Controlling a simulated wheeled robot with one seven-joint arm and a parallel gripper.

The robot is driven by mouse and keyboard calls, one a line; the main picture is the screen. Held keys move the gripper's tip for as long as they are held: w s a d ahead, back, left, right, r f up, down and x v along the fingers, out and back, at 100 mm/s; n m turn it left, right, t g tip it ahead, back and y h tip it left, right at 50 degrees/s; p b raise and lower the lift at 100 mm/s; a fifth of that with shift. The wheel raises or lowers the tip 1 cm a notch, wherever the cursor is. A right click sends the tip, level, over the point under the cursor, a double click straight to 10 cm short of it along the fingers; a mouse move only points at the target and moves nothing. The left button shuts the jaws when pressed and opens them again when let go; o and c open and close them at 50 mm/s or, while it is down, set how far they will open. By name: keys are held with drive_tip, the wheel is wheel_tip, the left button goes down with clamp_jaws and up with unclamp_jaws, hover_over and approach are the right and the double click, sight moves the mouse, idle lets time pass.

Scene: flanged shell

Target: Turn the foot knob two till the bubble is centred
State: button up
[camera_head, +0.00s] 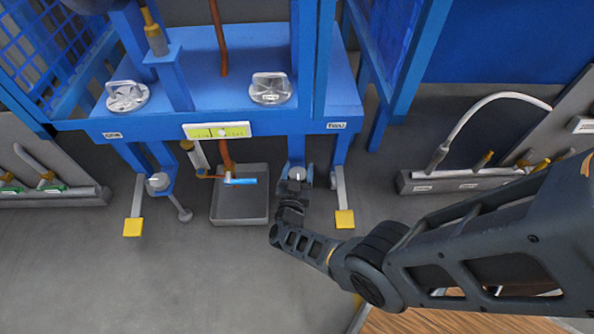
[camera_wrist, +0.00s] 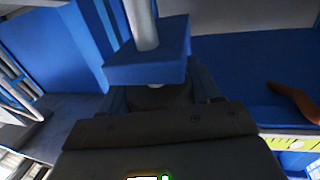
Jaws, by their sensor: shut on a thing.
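My gripper (camera_head: 296,185) reaches up from below, under the right end of the blue frame, and is shut on foot knob two (camera_head: 298,173). Only the knob's pale top shows; my fingers hide its sides. The TWO label (camera_head: 336,126) is on the beam just right of it. The yellow-green level vial (camera_head: 203,132) is on the beam's front, with its pale bubble (camera_head: 222,132) near the middle, perhaps slightly right; the exact offset is too small to tell. In the wrist view, my gripper (camera_wrist: 165,95) is beneath a blue block (camera_wrist: 148,65) with a grey post. Part of the vial (camera_wrist: 285,143) shows at lower right.
Knob one (camera_head: 158,181) is on the left foot. A grey tray (camera_head: 240,213) with a blue-handled tool (camera_head: 240,181) stands left of my gripper. A rack with a pale hose (camera_head: 455,125) is at right. Floor at lower left is clear.

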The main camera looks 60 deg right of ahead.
drive_tip(key=m+g, duration=0.1)
drive_tip(key=g, duration=0.1)
drive_tip(key=m+g+h+b, duration=0.1)
drive_tip(key=m+g, duration=0.1)
drive_tip(key=shift+s+f+b, duration=0.1)
drive_tip(key=shift+b, duration=0.2)
drive_tip(key=shift+s+d+m+g+h+b, duration=0.15)
drive_tip(key=shift+m+g+h+b, duration=0.3)
drive_tip(key=shift+m+g, duration=0.8)
drive_tip(key=shift+s+r+g, duration=0.15)
drive_tip(key=shift+r+g, duration=0.1)
drive_tip(key=shift+g, duration=0.7)
drive_tip(key=o, duration=1)
drive_tip(key=shift+c, duration=0.2)
